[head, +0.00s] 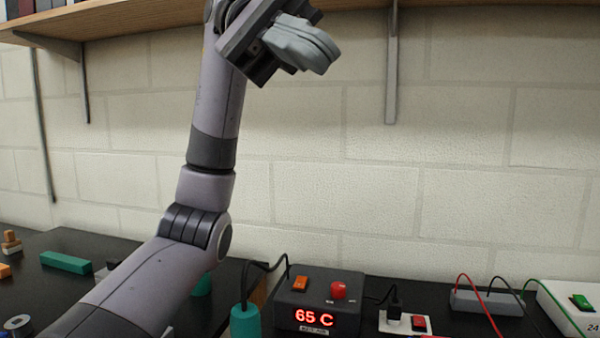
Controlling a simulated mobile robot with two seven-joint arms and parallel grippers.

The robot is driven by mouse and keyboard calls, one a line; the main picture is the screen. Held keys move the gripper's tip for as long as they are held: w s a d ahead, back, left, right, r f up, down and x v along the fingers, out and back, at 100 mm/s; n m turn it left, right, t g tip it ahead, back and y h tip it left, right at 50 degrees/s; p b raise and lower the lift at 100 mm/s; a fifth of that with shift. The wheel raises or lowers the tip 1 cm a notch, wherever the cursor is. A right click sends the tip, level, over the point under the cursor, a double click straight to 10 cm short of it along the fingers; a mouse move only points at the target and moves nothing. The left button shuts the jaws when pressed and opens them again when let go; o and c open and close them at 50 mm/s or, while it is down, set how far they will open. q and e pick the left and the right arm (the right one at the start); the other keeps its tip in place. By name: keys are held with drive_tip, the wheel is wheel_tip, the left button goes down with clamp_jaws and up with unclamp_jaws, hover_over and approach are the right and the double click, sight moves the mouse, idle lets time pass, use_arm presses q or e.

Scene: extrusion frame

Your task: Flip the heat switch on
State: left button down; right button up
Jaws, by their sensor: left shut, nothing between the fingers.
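A dark control box (347,307) stands on the black bench at the lower middle, with a lit red display (314,317) reading 65 C. An orange rocker switch (300,284) and a red knob (338,290) sit on its top; I cannot read a label saying which is the heat switch, nor the rocker's position. My left gripper (322,60) is shut and empty, high above the box in front of the wall, near the shelf. My right gripper is not in view.
A white socket (392,327) with a black plug and red switch (418,323) is right of the box. A teal cylinder (245,321) stands left of it. A grey block (486,302) with wires is further right. A wooden shelf (130,19) runs overhead with brackets.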

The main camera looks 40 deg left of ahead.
sight(302, 277)
use_arm(q)
drive_tip(key=w+a+f+n+t+y, duration=0.35)
drive_tip(key=w+f+t+y, duration=0.3)
drive_tip(key=w+f, duration=0.7)
drive_tip(key=w+a+f+m+y+p, duration=0.1)
drive_tip(key=w+a+f+y, duration=0.2)
drive_tip(key=a+f, duration=0.3)
drive_tip(key=w+a+f+t+y, duration=0.1)
drive_tip(key=w+a+f+y, duration=0.2)
drive_tip(key=a, duration=0.8)
wheel_tip(302, 277, down, 3)
drive_tip(key=y, duration=0.3)
drive_tip(key=shift+a+r+m+p, duration=0.15)
drive_tip(key=shift+a+m+p, duration=0.2)
drive_tip(key=shift+a+p, duration=0.05)
drive_tip(key=x, duration=1.2)
drive_tip(key=shift+w+f+p, duration=0.2)
drive_tip(key=shift+f+p, duration=0.1)
drive_tip(key=shift+f, duration=0.1)
drive_tip(key=shift+w+f, duration=0.15)
drive_tip(key=shift+f, duration=0.45)
